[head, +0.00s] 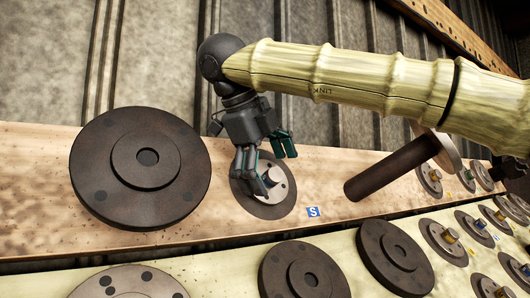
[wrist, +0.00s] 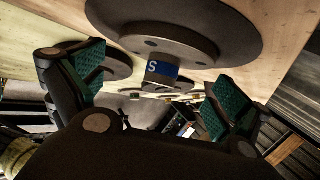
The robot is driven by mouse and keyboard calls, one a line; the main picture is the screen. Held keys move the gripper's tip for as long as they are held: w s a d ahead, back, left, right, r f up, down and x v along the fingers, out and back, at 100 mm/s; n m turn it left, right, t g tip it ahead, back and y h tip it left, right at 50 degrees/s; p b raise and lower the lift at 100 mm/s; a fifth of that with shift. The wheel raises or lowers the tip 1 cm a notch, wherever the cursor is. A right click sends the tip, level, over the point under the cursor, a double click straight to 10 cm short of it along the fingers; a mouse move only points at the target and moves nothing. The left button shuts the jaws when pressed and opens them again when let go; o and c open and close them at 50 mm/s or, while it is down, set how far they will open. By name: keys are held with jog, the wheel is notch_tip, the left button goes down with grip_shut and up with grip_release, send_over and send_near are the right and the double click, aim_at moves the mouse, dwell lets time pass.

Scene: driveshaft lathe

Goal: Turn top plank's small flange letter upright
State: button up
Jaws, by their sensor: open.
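The top plank (head: 215,235) bears a small grey flange (head: 283,206) with a pale raised hub. A blue tag with a white S (head: 313,212) shows just right of its disc, nearly upright in the head view. In the wrist view the blue S (wrist: 163,69) appears below a dark round flange (wrist: 180,25), roughly upright, at the edge of a grey-brown part. My gripper (head: 279,169) is over the small flange, its fingers apart around the hub; contact cannot be told.
A large dark flange (head: 100,190) sits left of my gripper on the same plank. A dark shaft (head: 392,168) sticks out to the right, below my arm. Several flanges, including a dark one (head: 335,283), line the lower plank (head: 220,270). A ribbed wall stands behind.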

jog(key=shift+w+f, duration=0.55)
jog(key=shift+w, duration=0.15)
jog(key=shift+s+d+r, duration=0.1)
jog(key=shift+s+d, duration=0.05)
jog(key=shift+s, duration=0.2)
jog(key=shift+w, duration=0.15)
jog(key=c, duration=1.8)
